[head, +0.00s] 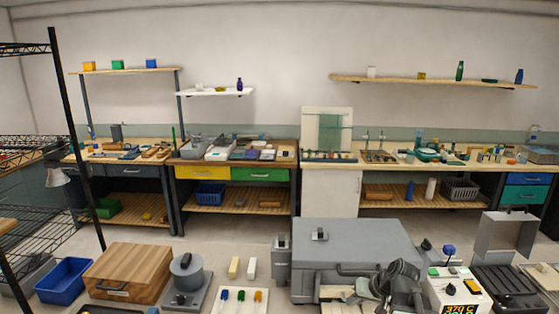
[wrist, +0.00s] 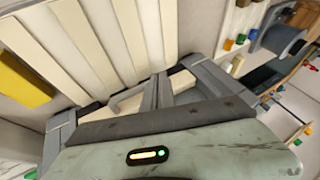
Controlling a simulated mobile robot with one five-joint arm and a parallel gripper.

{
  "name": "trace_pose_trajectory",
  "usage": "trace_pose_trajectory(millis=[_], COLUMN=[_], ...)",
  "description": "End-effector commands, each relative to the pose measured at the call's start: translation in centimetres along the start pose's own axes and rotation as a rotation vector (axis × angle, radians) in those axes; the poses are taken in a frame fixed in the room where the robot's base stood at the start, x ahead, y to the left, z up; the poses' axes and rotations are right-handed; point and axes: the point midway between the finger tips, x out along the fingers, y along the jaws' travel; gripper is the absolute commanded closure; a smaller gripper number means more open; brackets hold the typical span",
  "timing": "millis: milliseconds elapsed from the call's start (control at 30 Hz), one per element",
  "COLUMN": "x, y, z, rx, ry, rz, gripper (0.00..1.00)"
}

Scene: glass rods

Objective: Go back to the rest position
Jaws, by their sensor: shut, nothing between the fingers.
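My gripper shows in the wrist view (wrist: 157,92), with its dark fingertips together in the middle of the picture and nothing seen between them. Its grey-green body with a small yellow and green light fills the bottom of that view. Pale slats (wrist: 95,45) lie beyond the fingers; I cannot tell whether the fingers touch anything. In the head view, part of my dark arm shows at the lower right, in front of a large grey box (head: 350,250). The fingertips cannot be made out there.
A white device with a lit display (head: 458,288) stands close to the right of my arm. A wooden box (head: 127,272) and a blue bin (head: 64,280) are at the lower left. Cluttered benches (head: 235,161) line the back wall. Floor shows between them and the front things.

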Motion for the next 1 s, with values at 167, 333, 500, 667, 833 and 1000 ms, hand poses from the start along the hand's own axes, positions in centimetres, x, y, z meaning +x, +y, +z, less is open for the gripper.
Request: trace_pose_trajectory(millis=[167,333,500,667,833,1000], x=[3.8,3.1,1.7,1.6,1.6,1.6], y=[-8.6,-8.4,-6.3,-6.4,-6.4,-6.4], z=[5.6,10.3,12.0,12.1,12.0,12.0], rx=[-0.156,-0.165,-0.079,-0.059,-0.059,-0.059], ry=[-0.211,-0.376,-0.443,-0.444,-0.444,-0.444], rz=[0.073,0.260,0.381,0.381,0.381,0.381], gripper=[1.00,1.00,1.00,1.00,1.00,1.00])
